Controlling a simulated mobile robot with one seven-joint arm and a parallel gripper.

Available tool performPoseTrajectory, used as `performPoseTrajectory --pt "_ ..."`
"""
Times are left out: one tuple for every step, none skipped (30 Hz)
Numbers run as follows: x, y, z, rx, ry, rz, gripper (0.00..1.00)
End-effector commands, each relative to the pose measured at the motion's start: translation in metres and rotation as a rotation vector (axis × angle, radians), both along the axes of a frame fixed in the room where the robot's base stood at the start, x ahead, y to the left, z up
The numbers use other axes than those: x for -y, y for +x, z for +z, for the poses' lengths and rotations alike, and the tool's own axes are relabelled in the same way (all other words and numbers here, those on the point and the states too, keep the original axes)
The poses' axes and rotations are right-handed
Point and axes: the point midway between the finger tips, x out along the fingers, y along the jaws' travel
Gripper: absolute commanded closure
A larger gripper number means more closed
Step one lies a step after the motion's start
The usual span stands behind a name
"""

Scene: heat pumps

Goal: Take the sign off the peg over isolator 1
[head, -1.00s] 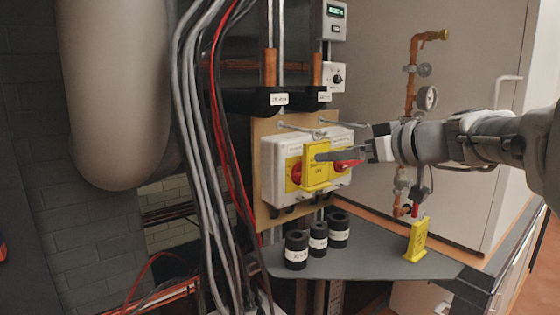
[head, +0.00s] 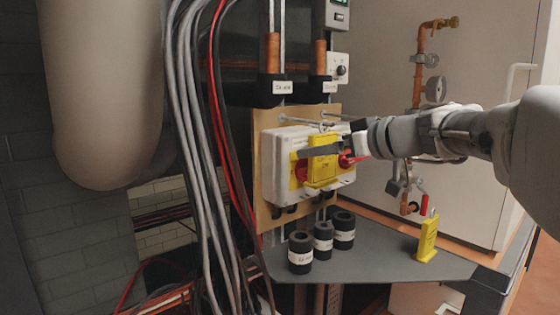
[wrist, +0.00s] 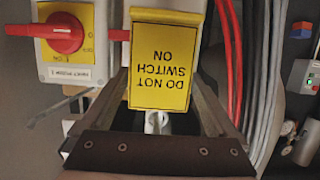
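The yellow sign (head: 322,170) hangs over the left isolator on the white box, below a metal peg (head: 322,115). In the wrist view the sign (wrist: 160,65) appears upside down and reads DO NOT SWITCH ON. My gripper (head: 325,152) reaches in from the right, its fingers on either side of the sign. In the wrist view my gripper (wrist: 160,90) is open around the sign, fingers close to its side edges; contact is hard to judge. The left isolator's red handle (head: 299,170) is partly hidden behind the sign.
The right isolator's red handle (wrist: 65,33) is close beside the gripper. A second yellow sign (head: 428,240) stands on the grey shelf (head: 375,262), with several black cylinders (head: 300,252) at its left. Grey and red cables (head: 195,150) hang left of the board.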

Motion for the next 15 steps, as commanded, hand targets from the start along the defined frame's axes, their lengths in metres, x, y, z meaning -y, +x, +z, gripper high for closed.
performPoseTrajectory --pt "0.0001 -0.0001 0.0000 0.000 0.000 0.000 0.18" --pt "0.0001 -0.0001 0.0000 0.000 0.000 0.000 0.23" --pt "0.0001 -0.0001 0.0000 0.000 0.000 0.000 0.31" --pt "0.0001 -0.0001 -0.0001 0.000 0.000 0.000 0.36" --pt "0.0001 -0.0001 -0.0001 0.000 0.000 0.000 0.41" --pt "0.0001 -0.0001 -0.0001 0.000 0.000 0.000 0.44" --pt "0.0001 -0.0001 -0.0001 0.000 0.000 0.000 0.44" --pt "0.0001 -0.0001 -0.0001 0.000 0.000 0.000 0.44" --pt "0.0001 -0.0001 -0.0001 0.000 0.000 0.000 0.44" --pt "0.0001 -0.0001 -0.0001 0.000 0.000 0.000 0.44" --pt "0.0001 -0.0001 -0.0001 0.000 0.000 0.000 0.44" --pt "0.0001 -0.0001 -0.0001 0.000 0.000 0.000 0.44" --pt "0.0001 -0.0001 -0.0001 0.000 0.000 0.000 0.44" --pt "0.0001 -0.0002 0.0000 0.000 0.000 0.000 0.44" --pt "0.0001 -0.0002 0.0001 0.000 0.000 0.000 0.44"
